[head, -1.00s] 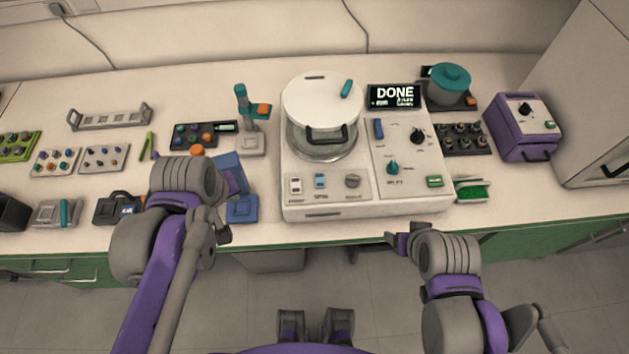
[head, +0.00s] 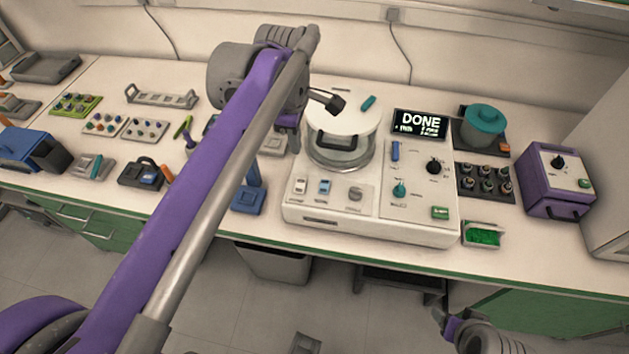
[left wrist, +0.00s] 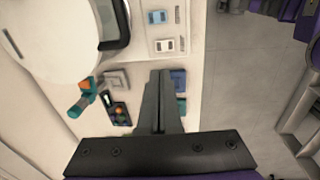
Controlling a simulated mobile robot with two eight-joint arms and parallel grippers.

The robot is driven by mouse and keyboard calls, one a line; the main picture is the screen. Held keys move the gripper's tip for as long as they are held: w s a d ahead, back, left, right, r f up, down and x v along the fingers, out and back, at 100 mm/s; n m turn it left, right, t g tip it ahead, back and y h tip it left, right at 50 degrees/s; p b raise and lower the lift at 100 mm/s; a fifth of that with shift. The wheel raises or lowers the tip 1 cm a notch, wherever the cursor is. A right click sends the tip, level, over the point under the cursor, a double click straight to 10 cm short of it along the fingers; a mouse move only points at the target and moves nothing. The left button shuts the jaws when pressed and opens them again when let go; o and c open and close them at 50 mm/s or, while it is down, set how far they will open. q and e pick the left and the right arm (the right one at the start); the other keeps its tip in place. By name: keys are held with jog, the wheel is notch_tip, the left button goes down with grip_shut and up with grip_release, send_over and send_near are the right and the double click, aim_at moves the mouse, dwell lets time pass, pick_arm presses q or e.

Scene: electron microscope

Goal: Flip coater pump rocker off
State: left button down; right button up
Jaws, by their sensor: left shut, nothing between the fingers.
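The white coater (head: 370,215) stands on the bench with its round chamber behind. Its front-left panel carries a white rocker (head: 300,186) and a blue rocker (head: 325,187); their labels and tilt are too small to read. The left wrist view also shows the white rocker (left wrist: 164,45) and the blue rocker (left wrist: 159,17) beyond the fingertips. My left gripper (head: 292,143) is above the bench at the coater's left side, apart from the rockers. Its fingers (left wrist: 164,75) are shut and empty. My right gripper (head: 444,318) is low in front of the bench; its fingers are unclear.
A display (head: 420,124) reading DONE stands at the coater's back right. The purple box (head: 556,180) is far right.

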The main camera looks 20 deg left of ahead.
aim_at(301, 182)
pick_arm(q)
jog(key=shift+w, duration=0.1)
jog(key=shift+a, duration=0.1)
jog(key=f, duration=0.4)
jog(key=w+f+b, duration=0.1)
jog(key=f, duration=0.8)
jog(key=shift+w+a+f, duration=0.15)
jog(key=shift+w+f, duration=0.2)
jog(key=shift+f, duration=0.05)
jog(key=shift+f, duration=0.25)
